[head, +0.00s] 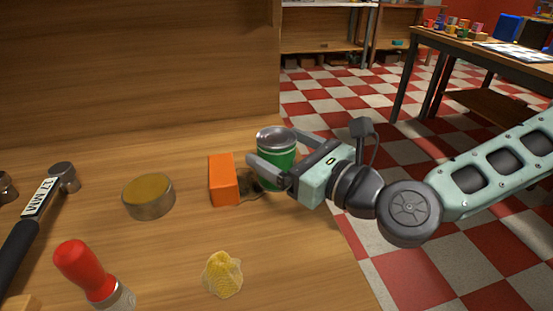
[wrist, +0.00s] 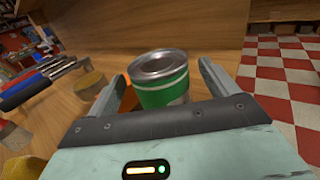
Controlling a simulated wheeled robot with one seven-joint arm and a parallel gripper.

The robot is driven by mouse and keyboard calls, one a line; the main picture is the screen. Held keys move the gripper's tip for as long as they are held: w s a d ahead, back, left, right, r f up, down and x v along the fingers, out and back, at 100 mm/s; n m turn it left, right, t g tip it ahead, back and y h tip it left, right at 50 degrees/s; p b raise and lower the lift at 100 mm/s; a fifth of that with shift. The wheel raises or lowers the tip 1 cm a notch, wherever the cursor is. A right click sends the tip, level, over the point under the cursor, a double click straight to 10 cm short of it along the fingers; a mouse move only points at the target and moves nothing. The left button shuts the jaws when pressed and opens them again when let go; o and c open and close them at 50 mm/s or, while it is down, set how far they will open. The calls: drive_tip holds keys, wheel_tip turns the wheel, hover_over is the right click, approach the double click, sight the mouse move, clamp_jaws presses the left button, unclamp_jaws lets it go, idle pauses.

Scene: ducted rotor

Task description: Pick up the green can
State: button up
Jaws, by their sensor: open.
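The green can (head: 275,154) stands upright on the wooden workbench, with a silver lid and rim and a green band. My gripper (head: 268,168) is open and level, with its fingers on either side of the can. The can's lower part is partly hidden by a finger in the head view.
An orange box (head: 223,180) stands just left of the can. A round tin (head: 148,196), a yellow crumpled lump (head: 222,274), a red-handled tool (head: 85,272) and a hammer (head: 38,200) lie further left and front. A wooden panel (head: 140,65) rises behind.

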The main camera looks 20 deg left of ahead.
drive_tip(key=x, duration=0.3)
drive_tip(key=shift+w+a+f, duration=0.1)
drive_tip(key=shift+a, duration=0.05)
drive_tip(key=shift+c, duration=0.4)
drive_tip(key=c, duration=1.2)
